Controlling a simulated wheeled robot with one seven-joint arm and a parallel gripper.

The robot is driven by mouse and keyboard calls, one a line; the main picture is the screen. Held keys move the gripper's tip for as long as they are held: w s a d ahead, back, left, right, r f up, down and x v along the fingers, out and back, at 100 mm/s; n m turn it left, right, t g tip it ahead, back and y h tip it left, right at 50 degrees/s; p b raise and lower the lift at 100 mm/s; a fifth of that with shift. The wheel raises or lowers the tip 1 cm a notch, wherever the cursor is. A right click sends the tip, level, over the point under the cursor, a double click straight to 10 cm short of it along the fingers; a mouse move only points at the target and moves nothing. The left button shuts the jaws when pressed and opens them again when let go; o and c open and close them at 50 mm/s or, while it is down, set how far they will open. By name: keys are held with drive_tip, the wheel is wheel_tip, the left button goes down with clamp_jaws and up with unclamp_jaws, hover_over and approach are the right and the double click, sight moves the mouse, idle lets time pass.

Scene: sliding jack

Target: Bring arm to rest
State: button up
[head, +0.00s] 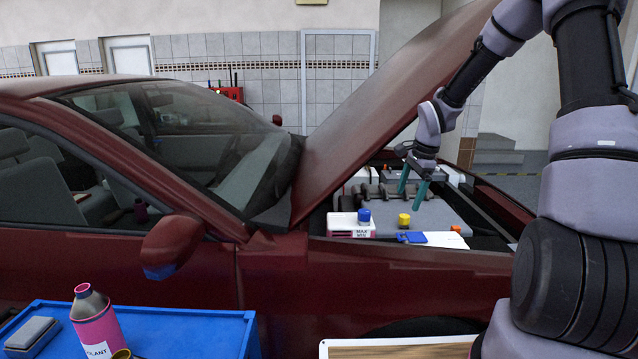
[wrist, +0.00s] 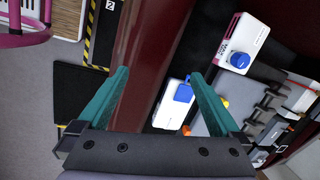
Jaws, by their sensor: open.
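My gripper (head: 412,183) is at the end of my arm, which reaches over the open engine bay of a dark red car (head: 280,265). Its two teal fingers are spread apart and hold nothing. In the wrist view the fingers of my gripper (wrist: 160,95) point away over the car's red fender (wrist: 150,50), with a clear gap between them. My arm (head: 592,160) stretches from the right side of the head view, beside the raised hood (head: 385,110).
In the engine bay are a white box with a blue cap (head: 364,216), a yellow cap (head: 404,220) and a white reservoir with a blue lid (head: 411,237). A blue cart (head: 190,335) with a pink bottle (head: 95,320) stands front left. The hood slants close to my arm.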

drive_tip(key=s+r+n+t+h, duration=0.1)
drive_tip(key=s+r+n, duration=0.2)
drive_tip(key=s+r, duration=0.5)
drive_tip(key=s+r+n+t+h, duration=0.1)
drive_tip(key=s+r+n, duration=0.3)
drive_tip(key=r, duration=0.6)
drive_tip(key=s+r+n+t+y, duration=0.1)
drive_tip(key=s+r+n, duration=0.1)
drive_tip(key=s, duration=0.6)
drive_tip(key=s+a+r+n+t+y, duration=0.1)
drive_tip(key=s+r+n+t, duration=0.1)
drive_tip(key=s+r, duration=0.3)
drive_tip(key=s, duration=0.4)
drive_tip(key=shift+r, duration=0.2)
